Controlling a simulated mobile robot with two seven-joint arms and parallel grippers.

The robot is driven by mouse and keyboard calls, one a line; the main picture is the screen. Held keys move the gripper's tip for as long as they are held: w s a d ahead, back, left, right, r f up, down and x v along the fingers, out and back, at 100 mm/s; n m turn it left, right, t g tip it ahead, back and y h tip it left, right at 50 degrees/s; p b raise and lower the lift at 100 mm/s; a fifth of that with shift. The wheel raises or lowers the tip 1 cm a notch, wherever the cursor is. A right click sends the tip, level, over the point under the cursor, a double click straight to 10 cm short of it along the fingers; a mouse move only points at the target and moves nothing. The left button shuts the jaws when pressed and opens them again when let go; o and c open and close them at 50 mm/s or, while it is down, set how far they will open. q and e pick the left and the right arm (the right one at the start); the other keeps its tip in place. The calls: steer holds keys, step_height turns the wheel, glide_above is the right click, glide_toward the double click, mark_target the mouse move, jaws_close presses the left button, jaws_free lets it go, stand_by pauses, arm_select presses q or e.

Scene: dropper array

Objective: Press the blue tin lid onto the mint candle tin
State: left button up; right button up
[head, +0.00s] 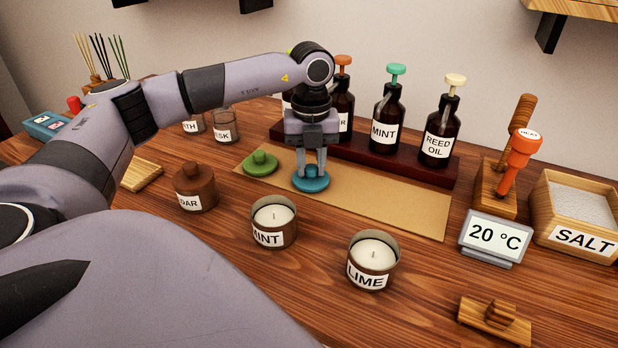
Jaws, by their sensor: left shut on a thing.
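The blue tin lid (311,184) is on the tan mat (400,205), near the mat's front edge. My left gripper (315,171) points down over it, with its fingers shut on the lid's knob. The mint candle tin (272,236) stands upright and open on the wooden table, nearer to me and left of the lid. Its label reads MINT, and pale wax with a wick shows inside. My right gripper is not in view.
A green lid (260,163) lies left of the blue one. The lime candle tin (369,272) stands open right of the mint tin, and a lidded brown tin (194,187) stands left. Pump bottles (386,115) stand behind the mat. A temperature display (494,238) is at right.

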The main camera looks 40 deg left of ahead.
mark_target(311, 167)
arm_select(q)
steer(key=shift+r, duration=0.1)
steer(key=shift+r+p, duration=2.05)
steer(key=shift+r, duration=0.35)
